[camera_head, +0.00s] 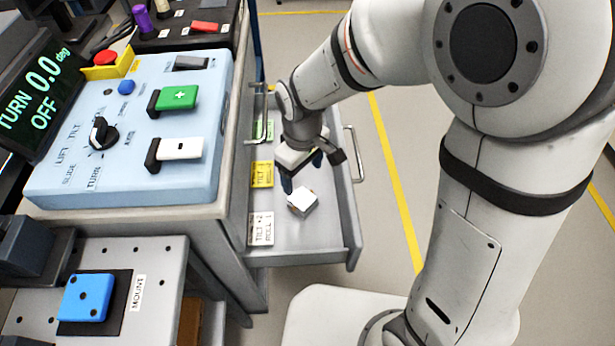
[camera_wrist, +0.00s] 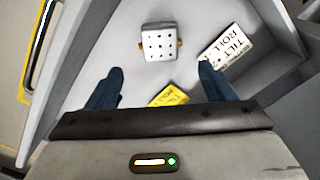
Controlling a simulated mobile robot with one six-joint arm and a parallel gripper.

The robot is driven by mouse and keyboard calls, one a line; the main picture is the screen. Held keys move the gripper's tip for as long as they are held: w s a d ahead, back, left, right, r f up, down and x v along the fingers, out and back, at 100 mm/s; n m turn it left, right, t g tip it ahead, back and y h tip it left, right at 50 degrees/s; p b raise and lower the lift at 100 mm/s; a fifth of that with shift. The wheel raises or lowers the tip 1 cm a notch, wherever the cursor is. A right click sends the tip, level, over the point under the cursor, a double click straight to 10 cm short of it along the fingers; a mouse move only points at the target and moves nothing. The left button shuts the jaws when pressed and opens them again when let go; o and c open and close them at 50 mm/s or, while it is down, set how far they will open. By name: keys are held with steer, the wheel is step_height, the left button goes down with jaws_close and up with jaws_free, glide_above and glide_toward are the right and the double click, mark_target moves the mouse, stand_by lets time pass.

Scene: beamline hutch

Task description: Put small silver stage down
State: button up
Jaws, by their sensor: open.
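The small silver stage (camera_head: 303,202) is a pale block with small orange-brown parts at its sides. It sits in the open drawer (camera_head: 300,252) of the cabinet. In the wrist view the silver stage (camera_wrist: 159,42) shows a top with rows of dark holes, ahead of the fingertips and between their lines. My gripper (camera_head: 302,177) is over the drawer, just behind the stage in the head view. Its dark blue fingers also show in the wrist view (camera_wrist: 162,75), spread apart with nothing between them. The stage appears clear of both fingers.
Drawer labels include a yellow one (camera_head: 262,174) and a white "TILT ROLL" one (camera_head: 260,228). A light blue control panel (camera_head: 150,180) stands on the cabinet beside the drawer. A blue block (camera_head: 86,297) sits at the "MOUNT" spot on a lower bench. Floor right of the drawer is clear.

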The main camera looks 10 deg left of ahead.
steer(key=s+d+r+m, duration=0.2)
steer(key=d+r+m, duration=0.1)
steer(key=d, duration=0.5)
steer(key=s+d+r+m, duration=0.2)
steer(key=d+r+m, duration=0.1)
steer(key=d, duration=0.4)
steer(key=s+d+r+m+t, duration=0.1)
steer(key=s+d+r+m, duration=0.1)
steer(key=d+m, duration=0.3)
steer(key=d+r, duration=0.1)
steer(key=d, duration=0.2)
steer(key=shift+s+d+m, duration=0.2)
steer(key=shift+d+m, duration=0.1)
steer(key=shift+d, duration=0.05)
